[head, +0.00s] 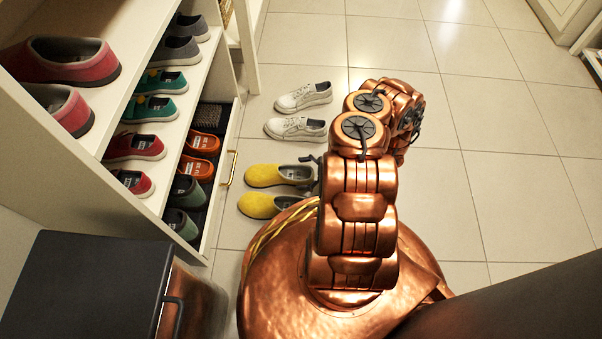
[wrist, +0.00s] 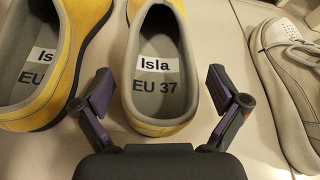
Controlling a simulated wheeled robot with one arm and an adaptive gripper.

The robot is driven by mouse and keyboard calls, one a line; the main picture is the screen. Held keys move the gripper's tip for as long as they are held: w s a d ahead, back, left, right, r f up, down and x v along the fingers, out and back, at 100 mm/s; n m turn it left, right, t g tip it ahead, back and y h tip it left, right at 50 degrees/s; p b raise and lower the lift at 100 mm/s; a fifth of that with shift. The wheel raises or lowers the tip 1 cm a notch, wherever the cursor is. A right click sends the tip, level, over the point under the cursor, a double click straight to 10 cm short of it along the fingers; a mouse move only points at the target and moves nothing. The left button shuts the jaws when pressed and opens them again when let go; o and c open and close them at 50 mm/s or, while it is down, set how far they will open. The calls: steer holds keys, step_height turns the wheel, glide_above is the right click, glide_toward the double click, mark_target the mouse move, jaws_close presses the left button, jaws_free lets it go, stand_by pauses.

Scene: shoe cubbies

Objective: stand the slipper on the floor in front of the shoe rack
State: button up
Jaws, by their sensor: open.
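Two yellow slip-on shoes stand upright side by side on the tiled floor in front of the shoe rack (head: 205,75). In the head view the upper one (head: 272,175) and the lower one (head: 265,205) point their toes toward the rack. In the wrist view the one beside the white sneaker (wrist: 160,128) has an insole label "Isla EU 37", and its mate (wrist: 88,12) lies left. My gripper (wrist: 160,84) is open, its fingers either side of the heel of the first. Contact cannot be told. In the head view my arm hides most of the gripper.
White sneakers (head: 302,97) stand close by on the floor. A low pulled-out drawer with a brass handle (head: 231,169) holds orange slippers (head: 200,143) and green-grey shoes. More shoes fill the shelves. A dark box (head: 85,285) stands lower left. The floor at right is clear.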

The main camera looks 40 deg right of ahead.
steer(key=p+v, duration=0.4)
steer(key=v, duration=0.7)
steer(key=shift+s+d+r, duration=0.1)
steer(key=shift+s+r, duration=0.05)
steer(key=shift+s, duration=0.05)
steer(key=shift+r, duration=0.1)
steer(key=w+a+r+n+g+y, duration=0.25)
steer(key=w+a+r+n, duration=0.35)
steer(key=r, duration=0.5)
steer(key=w+a+r+n+g+y, duration=0.2)
steer(key=w+a+r+n+g, duration=0.2)
steer(key=w+a+r, duration=0.45)
steer(key=s+a+r+n+g, duration=0.35)
steer(key=a+r, duration=0.45)
steer(key=r, duration=0.3)
steer(key=s+a+r+n+g+h, duration=0.4)
steer(key=s+a+r+n+h, duration=0.3)
steer(key=s+r, duration=0.3)
steer(key=s+d+r+n+h, duration=0.2)
steer(key=s+h, duration=0.1)
steer(key=s, duration=0.4)
steer(key=s+d+r+n+t+h, duration=0.1)
steer(key=s+d+r+n+h, duration=0.1)
steer(key=s, duration=0.6)
steer(key=shift+r+h, duration=0.7)
steer(key=shift+h, duration=0.35)
